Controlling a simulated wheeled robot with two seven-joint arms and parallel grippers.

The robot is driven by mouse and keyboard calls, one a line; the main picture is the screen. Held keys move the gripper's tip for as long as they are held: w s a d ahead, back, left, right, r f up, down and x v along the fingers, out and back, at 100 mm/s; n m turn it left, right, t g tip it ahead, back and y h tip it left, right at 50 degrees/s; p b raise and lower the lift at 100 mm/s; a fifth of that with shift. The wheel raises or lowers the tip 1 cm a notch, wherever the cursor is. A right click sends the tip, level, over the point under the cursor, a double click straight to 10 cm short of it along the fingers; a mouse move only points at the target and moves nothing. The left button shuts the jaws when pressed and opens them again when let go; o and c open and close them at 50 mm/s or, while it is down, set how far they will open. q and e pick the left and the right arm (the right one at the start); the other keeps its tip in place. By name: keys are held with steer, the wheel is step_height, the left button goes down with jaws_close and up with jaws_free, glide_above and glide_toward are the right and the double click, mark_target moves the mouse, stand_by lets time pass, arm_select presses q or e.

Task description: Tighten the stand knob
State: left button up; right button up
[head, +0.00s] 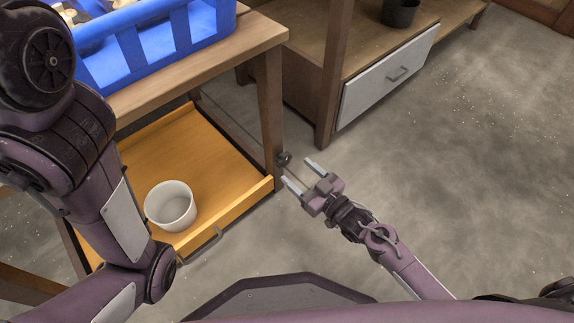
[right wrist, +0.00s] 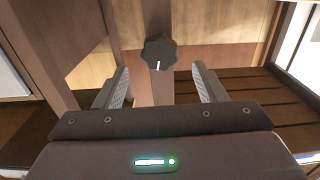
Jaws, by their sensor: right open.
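The stand knob (right wrist: 158,53) is a dark, lobed knob with a white mark pointing down, on the wooden leg of the stand. In the head view the knob (head: 283,158) shows small at the side of the table leg. My right gripper (head: 302,172) is open, with its two fingers pointing at the knob. In the right wrist view the fingers of my right gripper (right wrist: 162,88) are spread to either side, and the knob appears between and beyond them, apart from both. My left arm enters from the left, but its gripper is out of view.
A blue crate (head: 120,58) stands on the wooden table (head: 200,62). Below it an open drawer (head: 225,210) holds a white cup (head: 171,206). A shelf unit with a white drawer (head: 385,82) and a dark pot (head: 400,12) stands behind. The floor at right is clear.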

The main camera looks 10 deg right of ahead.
mark_target(286, 161)
steer(key=b+x, duration=0.2)
steer(key=x, duration=0.2)
steer(key=shift+w+f, duration=0.1)
steer(key=shift+f, duration=0.1)
steer(key=shift+w+a+r, duration=0.15)
steer(key=shift+w+a, duration=0.25)
steer(key=shift+w, duration=0.1)
